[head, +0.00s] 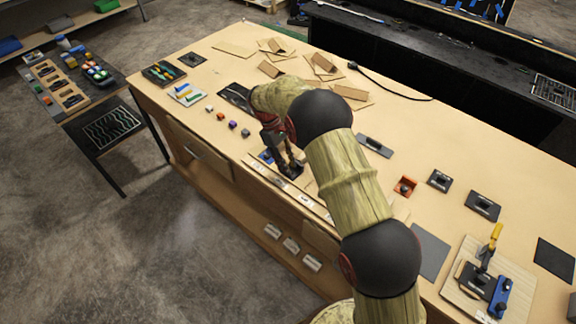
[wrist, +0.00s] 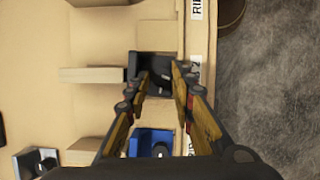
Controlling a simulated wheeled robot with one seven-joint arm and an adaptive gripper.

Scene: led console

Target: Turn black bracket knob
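A black bracket (wrist: 133,66) sits on the wooden table in the wrist view, between the tips of my gripper (wrist: 161,76). Its dark knob seems to lie between the two fingers, but it is dark and partly hidden. The fingers are apart, with a visible gap between them; I cannot tell whether either touches the knob. In the head view my gripper (head: 286,158) points down at the black bracket (head: 291,171) near the table's front edge. A blue bracket (wrist: 143,144) with a dark knob is beside it, partly behind a finger in the wrist view.
White labels (wrist: 196,9) run along the table edge (head: 315,204). Small colored cubes (head: 233,124) lie to the left in the head view. An orange bracket (head: 405,186) and a grey plate (head: 374,146) are to the right. Wooden blocks (wrist: 91,75) stand near the black bracket.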

